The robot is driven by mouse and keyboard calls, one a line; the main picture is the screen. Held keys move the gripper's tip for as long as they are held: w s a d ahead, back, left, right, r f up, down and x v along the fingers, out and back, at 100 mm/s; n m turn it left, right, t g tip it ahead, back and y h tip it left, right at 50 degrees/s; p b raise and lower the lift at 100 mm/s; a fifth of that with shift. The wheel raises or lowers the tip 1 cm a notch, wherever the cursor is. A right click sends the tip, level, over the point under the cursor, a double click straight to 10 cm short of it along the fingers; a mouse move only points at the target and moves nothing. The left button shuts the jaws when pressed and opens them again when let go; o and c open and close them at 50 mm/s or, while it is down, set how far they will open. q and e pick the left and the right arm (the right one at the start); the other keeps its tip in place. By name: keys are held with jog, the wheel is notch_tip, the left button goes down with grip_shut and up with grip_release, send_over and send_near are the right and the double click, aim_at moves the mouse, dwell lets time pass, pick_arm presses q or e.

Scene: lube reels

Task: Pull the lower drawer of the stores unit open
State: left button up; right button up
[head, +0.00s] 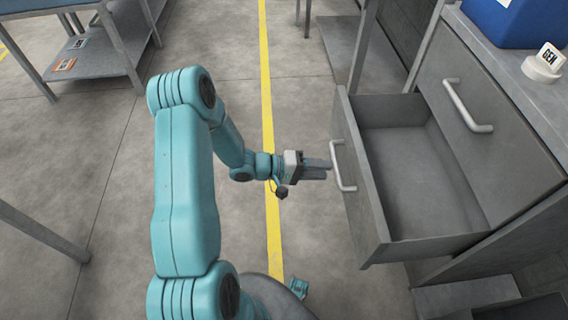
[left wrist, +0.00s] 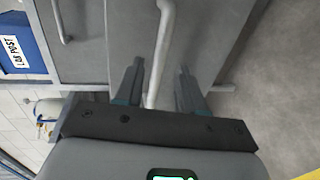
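The stores unit's lower drawer (head: 375,215) stands well open in the head view, and its empty inside shows. Its pale bar handle (head: 342,166) is on the drawer front. My left gripper (head: 328,169) points at the handle, with its fingertips close to it. In the left wrist view the fingers (left wrist: 158,88) are apart, with the handle (left wrist: 163,40) running between them in the picture. Neither finger visibly presses on it. The upper drawer (head: 480,125) is shut, with its own handle (head: 467,106). My right gripper is not in view.
A blue box (head: 510,25) and a round white holder with a "GEN" tag (head: 541,66) stand on the unit's top. A grey bench (head: 95,60) is at the upper left. Floor with a yellow line (head: 267,110) lies clear left of the drawer.

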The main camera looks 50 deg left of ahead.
pick_arm(q)
jog(key=p+v, duration=0.2)
jog(key=v, duration=0.9)
jog(key=shift+s, duration=0.1)
jog(key=w+d+f+m+g+y, duration=0.1)
jog(key=w+d+f+y, duration=0.1)
jog(key=w+d+f, duration=0.3)
jog(key=w+d+f+m+g+y, duration=0.1)
jog(key=w+d+f+g+y, duration=0.15)
jog(key=d, duration=0.45)
jog(key=s+d+f+m+g, duration=0.3)
jog(key=s+d+g, duration=0.1)
jog(key=s+d, duration=0.25)
jog(key=s+d+f+m+g, duration=0.35)
jog(key=s+d, duration=0.25)
jog(key=s, duration=0.2)
notch_tip(320, 180, up, 18)
jog(key=s+y+p, duration=0.1)
jog(key=s+p, duration=0.1)
jog(key=p, duration=1.6)
jog(key=shift+d+g, duration=0.3)
jog(key=shift+g, duration=0.1)
